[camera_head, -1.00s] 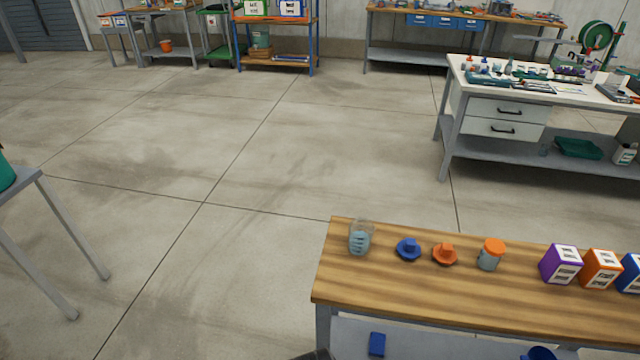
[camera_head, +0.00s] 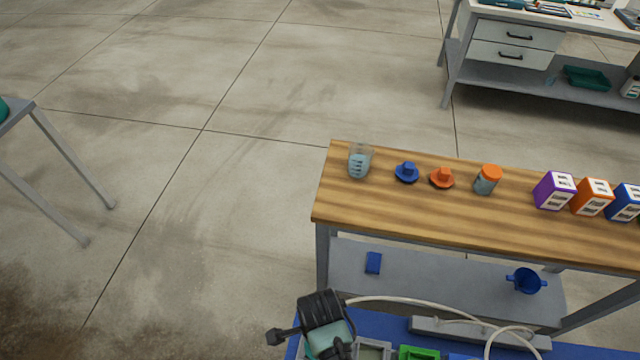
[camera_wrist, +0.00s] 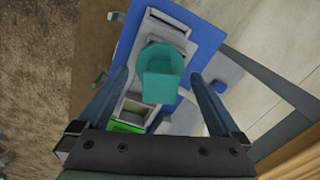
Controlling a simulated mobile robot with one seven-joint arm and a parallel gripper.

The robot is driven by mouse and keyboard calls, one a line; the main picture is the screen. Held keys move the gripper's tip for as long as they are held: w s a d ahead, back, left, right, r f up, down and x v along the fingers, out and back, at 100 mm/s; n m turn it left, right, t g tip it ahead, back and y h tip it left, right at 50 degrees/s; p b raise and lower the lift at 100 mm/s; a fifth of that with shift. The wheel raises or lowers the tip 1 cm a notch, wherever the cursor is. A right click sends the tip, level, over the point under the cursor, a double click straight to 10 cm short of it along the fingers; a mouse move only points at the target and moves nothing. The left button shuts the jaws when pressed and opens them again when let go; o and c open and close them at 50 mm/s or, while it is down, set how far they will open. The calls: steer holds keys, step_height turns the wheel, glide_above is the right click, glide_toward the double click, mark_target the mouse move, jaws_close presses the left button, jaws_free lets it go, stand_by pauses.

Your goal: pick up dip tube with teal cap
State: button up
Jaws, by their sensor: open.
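In the wrist view a teal, cap-like object (camera_wrist: 162,75) lies ahead of my gripper (camera_wrist: 162,85), in line with the gap between its two fingers. I cannot tell how far below the fingertips it is, and no tube can be made out. My gripper is open, with nothing held between the fingers. In the head view the black end of my arm (camera_head: 322,308) is at the bottom edge, over the blue surface; its fingers cannot be made out there.
The blue surface (camera_head: 400,325) carries a grey bin (camera_head: 373,352), a green bin (camera_head: 418,353) and a pale hose (camera_head: 400,301). Behind it stands a wooden-topped bench (camera_head: 450,215) with a beaker (camera_head: 360,162), blue and orange caps, an orange-lidded jar (camera_head: 488,180) and boxes. Floor at left is open.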

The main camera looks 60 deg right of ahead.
step_height(320, 180, down, 2)
steer(key=shift+f, duration=0.1)
jaws_close()
stand_by(0.5)
